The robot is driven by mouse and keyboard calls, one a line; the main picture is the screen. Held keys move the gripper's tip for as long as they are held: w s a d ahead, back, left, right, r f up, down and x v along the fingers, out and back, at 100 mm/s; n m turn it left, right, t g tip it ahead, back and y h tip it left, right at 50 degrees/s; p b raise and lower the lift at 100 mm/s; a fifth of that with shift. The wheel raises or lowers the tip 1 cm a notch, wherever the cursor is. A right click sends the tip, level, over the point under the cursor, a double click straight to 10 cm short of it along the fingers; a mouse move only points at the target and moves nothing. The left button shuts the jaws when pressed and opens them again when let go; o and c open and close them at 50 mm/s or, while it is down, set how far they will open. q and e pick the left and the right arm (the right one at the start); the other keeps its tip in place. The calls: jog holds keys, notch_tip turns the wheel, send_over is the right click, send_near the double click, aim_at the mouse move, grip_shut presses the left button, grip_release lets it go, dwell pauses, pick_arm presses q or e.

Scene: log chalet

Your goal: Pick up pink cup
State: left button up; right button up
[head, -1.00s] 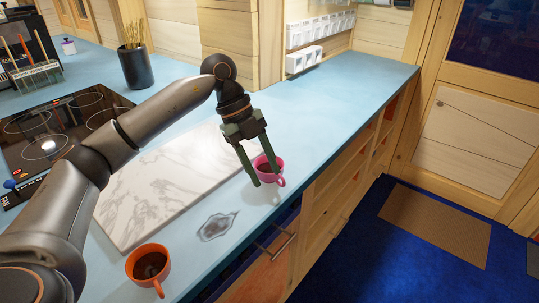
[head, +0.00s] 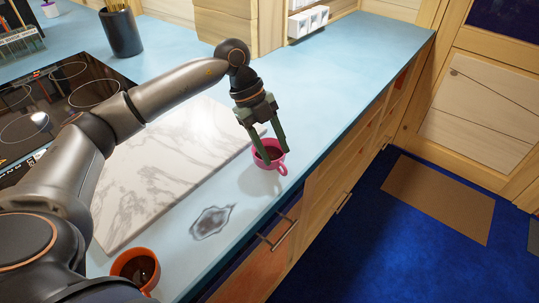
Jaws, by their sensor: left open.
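The pink cup (head: 279,166) stands upright on the blue counter near its front edge, with dark liquid inside and its handle toward the lower right. My left gripper (head: 274,153) is open and points down at the cup. One finger is at the near left side of the cup and the other at its far right side, overlapping the rim in the picture. I cannot tell whether either finger touches the cup. My right gripper is not in view.
An orange cup (head: 121,267) stands at the lower left, partly hidden by my arm. A marble board (head: 165,165) and a dark stain (head: 211,221) lie on the counter (head: 335,75). A black pot of sticks (head: 121,34) stands behind. The counter's far right is clear.

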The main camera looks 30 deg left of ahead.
aim_at(283, 165)
pick_arm(q)
jog(key=shift+w+p+x, duration=0.1)
jog(key=shift+p+x, duration=0.1)
jog(key=shift+x, duration=1.3)
jog(key=shift+w+p+x, duration=0.15)
jog(key=shift+x, duration=1.35)
grip_shut()
